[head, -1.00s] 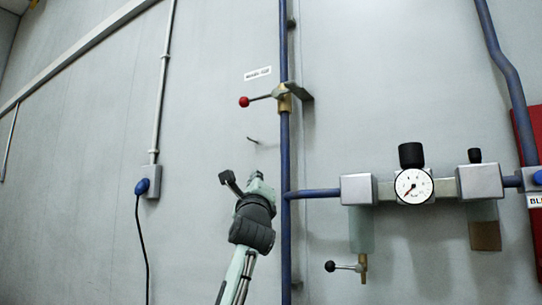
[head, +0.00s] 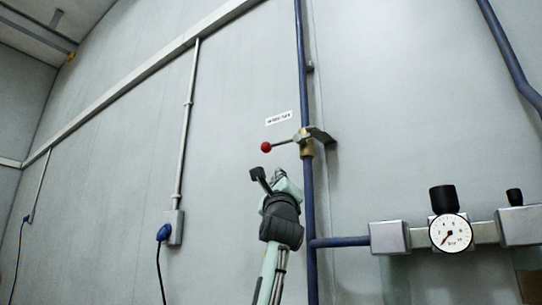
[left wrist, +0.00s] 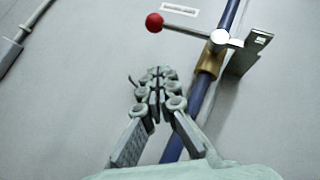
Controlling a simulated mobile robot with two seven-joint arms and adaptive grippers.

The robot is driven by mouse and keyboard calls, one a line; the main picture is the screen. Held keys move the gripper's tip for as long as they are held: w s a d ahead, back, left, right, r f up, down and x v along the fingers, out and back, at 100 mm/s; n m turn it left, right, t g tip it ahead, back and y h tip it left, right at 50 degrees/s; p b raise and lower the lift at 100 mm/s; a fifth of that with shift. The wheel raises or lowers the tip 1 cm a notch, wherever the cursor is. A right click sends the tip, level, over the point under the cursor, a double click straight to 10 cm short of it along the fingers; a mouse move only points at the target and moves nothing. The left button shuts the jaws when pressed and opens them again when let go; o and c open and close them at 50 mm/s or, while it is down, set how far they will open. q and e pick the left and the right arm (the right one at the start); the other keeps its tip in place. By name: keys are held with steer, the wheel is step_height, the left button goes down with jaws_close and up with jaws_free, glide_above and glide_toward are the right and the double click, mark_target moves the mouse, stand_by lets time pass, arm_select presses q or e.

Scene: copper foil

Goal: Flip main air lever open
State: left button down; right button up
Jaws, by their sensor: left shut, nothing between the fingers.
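The main air lever (head: 282,144) is a thin metal rod with a red ball knob (head: 266,147). It points left, across the vertical blue pipe, from a brass valve (head: 306,142). In the left wrist view the red knob (left wrist: 154,22) is at the top, with the brass valve (left wrist: 208,62) to its right. My left gripper (head: 279,174) is just below the lever and left of the pipe, apart from the knob. In the left wrist view its fingers (left wrist: 157,78) are together with nothing between them. My right gripper is not in view.
The vertical blue pipe (head: 310,205) runs close to the right of my left gripper. A pressure gauge (head: 451,233) and regulator blocks are at lower right. A white label (head: 279,118) is above the lever. A socket with a blue plug (head: 164,232) is at left. The wall between is clear.

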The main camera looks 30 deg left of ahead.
mark_target(288, 141)
arm_select(q)
steer(key=w+a+r+p, duration=0.2)
steer(key=w+a+r, duration=0.1)
steer(key=r, duration=0.3)
steer(key=shift+w+a+r, duration=0.25)
steer(key=shift+a+r, duration=0.15)
steer(key=shift+a, duration=0.15)
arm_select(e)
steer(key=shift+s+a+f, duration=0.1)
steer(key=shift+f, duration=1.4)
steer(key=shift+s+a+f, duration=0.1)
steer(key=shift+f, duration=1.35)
arm_select(q)
steer(key=shift+s, duration=0.1)
